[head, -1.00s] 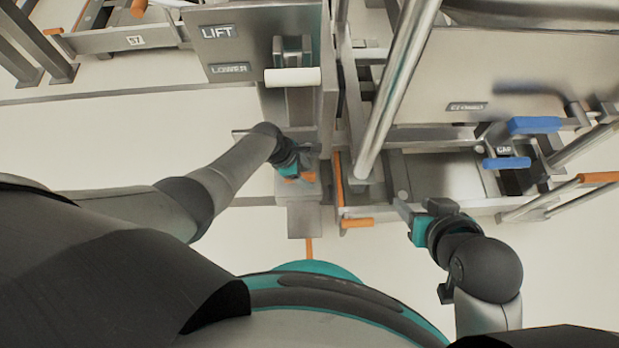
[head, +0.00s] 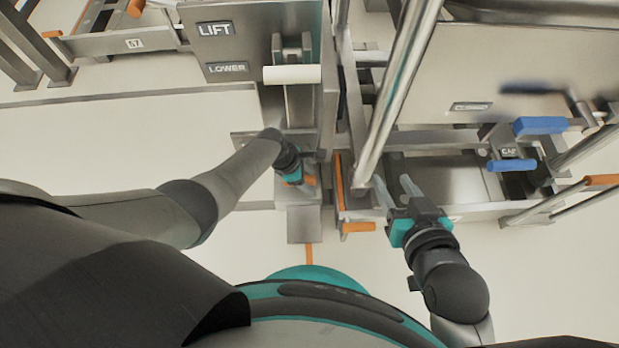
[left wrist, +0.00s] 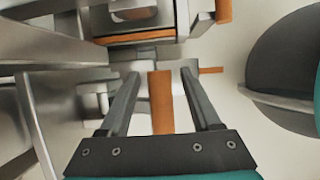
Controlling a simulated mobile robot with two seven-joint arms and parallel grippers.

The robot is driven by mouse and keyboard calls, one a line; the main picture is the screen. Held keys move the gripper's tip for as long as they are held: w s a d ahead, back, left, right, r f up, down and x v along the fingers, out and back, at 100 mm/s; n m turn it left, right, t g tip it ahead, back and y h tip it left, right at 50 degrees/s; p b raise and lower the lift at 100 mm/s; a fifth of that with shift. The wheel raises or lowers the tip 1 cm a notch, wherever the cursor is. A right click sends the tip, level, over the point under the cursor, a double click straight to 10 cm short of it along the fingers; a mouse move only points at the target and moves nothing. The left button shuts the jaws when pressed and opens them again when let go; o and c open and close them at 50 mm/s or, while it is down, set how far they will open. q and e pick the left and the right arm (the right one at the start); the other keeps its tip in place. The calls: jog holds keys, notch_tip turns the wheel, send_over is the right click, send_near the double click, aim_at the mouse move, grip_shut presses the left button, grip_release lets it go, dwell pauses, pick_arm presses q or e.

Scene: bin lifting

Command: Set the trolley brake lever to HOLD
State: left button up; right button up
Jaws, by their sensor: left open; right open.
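An upright orange grip (left wrist: 160,102), which may be the brake lever's handle, stands between the two fingers of my left gripper (left wrist: 160,95) in the left wrist view. The fingers are open, with a gap on each side of the grip. In the head view my left gripper (head: 298,176) is at the foot of the steel post, and a bit of orange (head: 309,181) shows at its tip. My right gripper (head: 395,186) is open and empty, its fingers pointing up the picture beside the slanted steel tube. No HOLD label is readable.
A white-handled lever (head: 292,75) stands beside a LIFT/LOWER plate (head: 228,45). Another orange handle (head: 358,227) lies right of my left gripper. Blue handles (head: 540,125) are at the right. A slanted steel tube (head: 400,90) stands between the arms. Pale floor is open at the left.

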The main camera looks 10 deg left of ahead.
pick_arm(q)
grip_shut()
dwell(0.5)
dwell(0.9)
